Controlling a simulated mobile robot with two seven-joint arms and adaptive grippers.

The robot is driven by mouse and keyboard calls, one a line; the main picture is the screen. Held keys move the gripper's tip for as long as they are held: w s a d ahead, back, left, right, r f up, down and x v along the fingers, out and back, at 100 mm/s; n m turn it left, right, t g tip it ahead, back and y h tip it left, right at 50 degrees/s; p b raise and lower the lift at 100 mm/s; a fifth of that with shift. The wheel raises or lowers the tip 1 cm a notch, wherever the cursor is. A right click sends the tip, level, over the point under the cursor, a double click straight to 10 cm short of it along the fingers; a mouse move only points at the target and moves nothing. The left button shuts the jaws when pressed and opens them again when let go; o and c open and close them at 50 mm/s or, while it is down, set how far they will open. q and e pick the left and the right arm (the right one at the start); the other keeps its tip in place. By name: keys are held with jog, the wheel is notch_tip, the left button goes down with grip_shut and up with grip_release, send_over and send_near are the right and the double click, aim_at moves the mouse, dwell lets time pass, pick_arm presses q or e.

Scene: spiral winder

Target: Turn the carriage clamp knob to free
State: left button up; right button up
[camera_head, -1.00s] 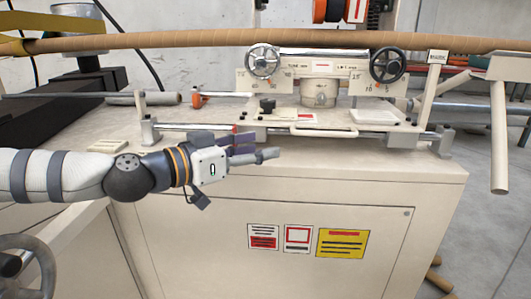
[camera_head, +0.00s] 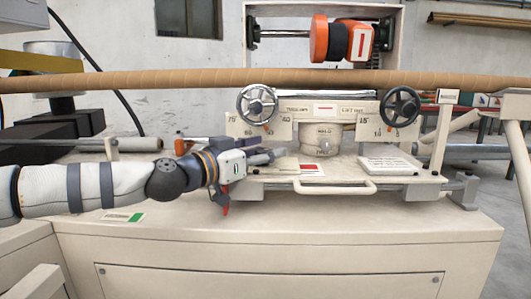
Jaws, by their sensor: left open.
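The carriage (camera_head: 345,180) is a pale plate with a front handle bar, on rails across the bench top. My left gripper (camera_head: 275,153) reaches in from the left, open, over the carriage's left part. Its grey fingers point right. The black clamp knob, seen earlier on the carriage's left part, cannot be made out clearly; my left gripper covers that area. A dark shape at the fingers may be the knob or a finger part. Whether they touch is not clear. My right gripper is not in view.
Two handwheels, a silver one (camera_head: 256,104) and a black one (camera_head: 400,107), stand behind the carriage. A long brown tube (camera_head: 150,82) crosses above the bench. A white card (camera_head: 388,166) lies on the carriage's right. The bench front (camera_head: 330,240) is clear.

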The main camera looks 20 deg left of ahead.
pick_arm(q)
jog(key=shift+w+d, duration=0.1)
jog(key=shift+w, duration=0.2)
jog(key=shift+c, duration=0.5)
